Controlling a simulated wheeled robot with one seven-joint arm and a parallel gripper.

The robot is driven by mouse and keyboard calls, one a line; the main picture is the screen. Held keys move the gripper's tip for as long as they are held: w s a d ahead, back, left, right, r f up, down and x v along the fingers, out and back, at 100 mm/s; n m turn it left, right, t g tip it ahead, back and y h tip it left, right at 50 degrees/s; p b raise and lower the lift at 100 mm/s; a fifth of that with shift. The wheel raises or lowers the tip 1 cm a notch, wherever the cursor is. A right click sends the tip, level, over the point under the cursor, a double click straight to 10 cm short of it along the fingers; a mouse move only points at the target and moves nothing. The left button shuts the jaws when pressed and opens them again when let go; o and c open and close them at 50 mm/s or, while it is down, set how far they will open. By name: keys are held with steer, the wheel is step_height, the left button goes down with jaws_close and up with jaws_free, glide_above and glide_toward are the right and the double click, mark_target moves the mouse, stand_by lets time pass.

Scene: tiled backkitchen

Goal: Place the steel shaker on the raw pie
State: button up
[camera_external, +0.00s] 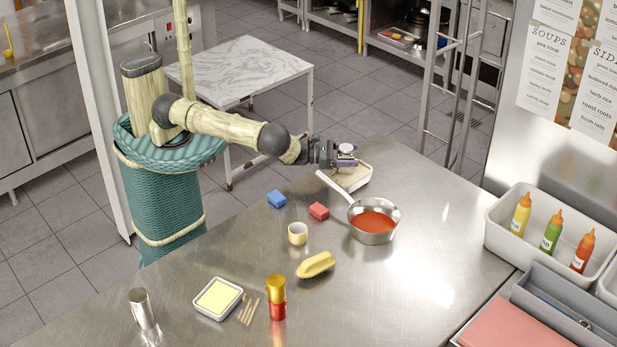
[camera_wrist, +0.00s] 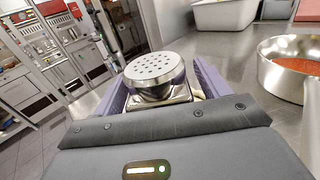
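The steel shaker (camera_wrist: 155,70), with a round perforated top, sits between the purple fingers of my gripper (camera_wrist: 160,88) in the wrist view. The fingers flank it closely and appear shut on it. In the external view my gripper (camera_external: 346,155) is at the far left edge of the steel table, just above a pale dish (camera_external: 354,182) with beige content, which looks like the raw pie. My gripper hides part of this dish. I cannot tell whether the shaker's base touches the pie.
A pan of red sauce (camera_external: 374,222) stands close by, its handle reaching toward the dish. A bottle bin (camera_external: 505,238) stands right.

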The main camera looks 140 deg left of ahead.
steer(key=shift+r, duration=0.15)
steer(key=shift+d, duration=0.1)
steer(key=b+v, duration=0.3)
steer(key=v, duration=0.9)
steer(key=shift+r, duration=0.1)
stand_by(0.6)
